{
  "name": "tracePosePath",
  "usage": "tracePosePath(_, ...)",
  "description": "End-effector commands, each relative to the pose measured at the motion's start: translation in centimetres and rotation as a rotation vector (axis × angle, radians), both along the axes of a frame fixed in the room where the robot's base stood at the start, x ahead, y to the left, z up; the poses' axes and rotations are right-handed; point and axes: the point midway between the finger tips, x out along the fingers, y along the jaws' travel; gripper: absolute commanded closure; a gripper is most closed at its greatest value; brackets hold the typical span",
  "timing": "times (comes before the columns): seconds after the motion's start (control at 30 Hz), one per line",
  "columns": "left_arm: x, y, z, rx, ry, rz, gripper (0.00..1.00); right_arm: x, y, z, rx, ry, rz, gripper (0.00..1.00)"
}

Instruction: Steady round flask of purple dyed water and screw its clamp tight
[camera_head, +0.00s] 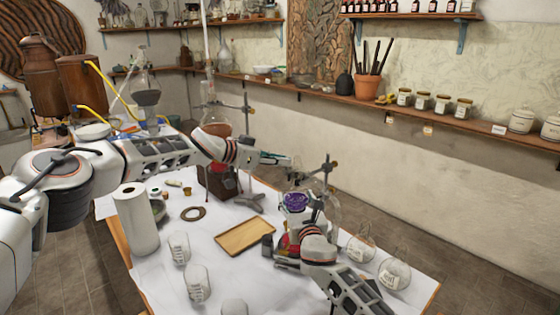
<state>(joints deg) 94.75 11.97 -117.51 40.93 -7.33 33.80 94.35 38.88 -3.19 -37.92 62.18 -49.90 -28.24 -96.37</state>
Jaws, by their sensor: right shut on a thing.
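The round flask of purple dyed water (296,201) stands at the right part of the white-topped table, beside a dark clamp stand (328,177) with a boss near its top. My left gripper (293,161) reaches in above and behind the flask, close to the stand and apart from the purple water; its finger gap is too small to read. My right gripper (284,240) is low at the flask's near side, shut on what appears to be the flask. Its wrist hides much of the contact and the flask's lower part. The clamp's screw is too small to make out.
A wooden tray (245,237) lies left of the flask. Glass beakers (179,248) stand at the front left, clear flasks (394,274) at the right. A white paper roll (135,218) stands on the left edge. Another stand with a flask (216,125) is behind.

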Motion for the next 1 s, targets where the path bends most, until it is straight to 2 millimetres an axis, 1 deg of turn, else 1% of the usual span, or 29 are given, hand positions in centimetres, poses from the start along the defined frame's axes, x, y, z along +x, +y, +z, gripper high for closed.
tracePosePath(0.33,0.15,-0.06,0.15,-0.001,-0.002,-0.007,1.00,0.01,-0.02,0.02,0.000,0.000,0.000,0.71)
tracePosePath(0.63,0.77,-0.17,0.59,0.002,-0.015,-0.066,1.00,-0.05,0.13,0.06,0.000,-0.001,0.002,0.71)
tracePosePath(1.0,0.44,0.20,0.46,-0.002,-0.007,-0.114,1.00,-0.07,0.18,0.08,0.000,-0.001,0.003,0.71)
